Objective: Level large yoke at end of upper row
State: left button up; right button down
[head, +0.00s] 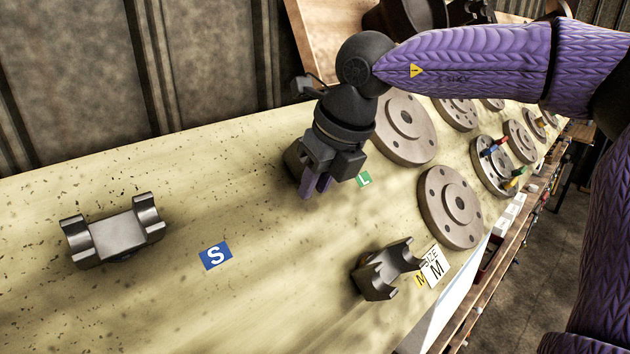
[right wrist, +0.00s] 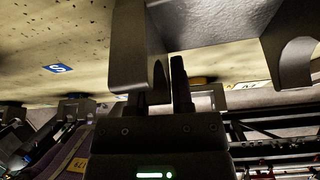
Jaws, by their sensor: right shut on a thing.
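My right gripper (head: 315,184) reaches down at the middle of the bench, by the green L label (head: 363,179). It is shut on the large yoke (head: 294,158), a dark metal piece mostly hidden behind the gripper. In the right wrist view the large yoke (right wrist: 215,25) fills the top, with one curved-notch ear at the fingertips (right wrist: 165,85). I cannot tell whether it touches the bench. A yoke (head: 115,234) lies left of the blue S label (head: 215,255). Another yoke (head: 385,270) sits tilted beside the M label (head: 436,267). My left gripper is not in view.
Round flanges (head: 404,125) and (head: 452,205) lie right of the gripper, with several more towards the far right. Coloured pieces (head: 494,148) stand on one flange. The speckled bench (head: 270,290) is clear between the S label and the M yoke.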

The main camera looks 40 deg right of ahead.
jog(key=shift+f, duration=0.1)
dwell(0.6)
jog(key=shift+c, duration=2.1)
grip_release()
jog(key=shift+s+d, duration=0.1)
jog(key=b+v, duration=0.1)
jog(key=v, duration=0.8)
jog(key=shift+r, duration=0.35)
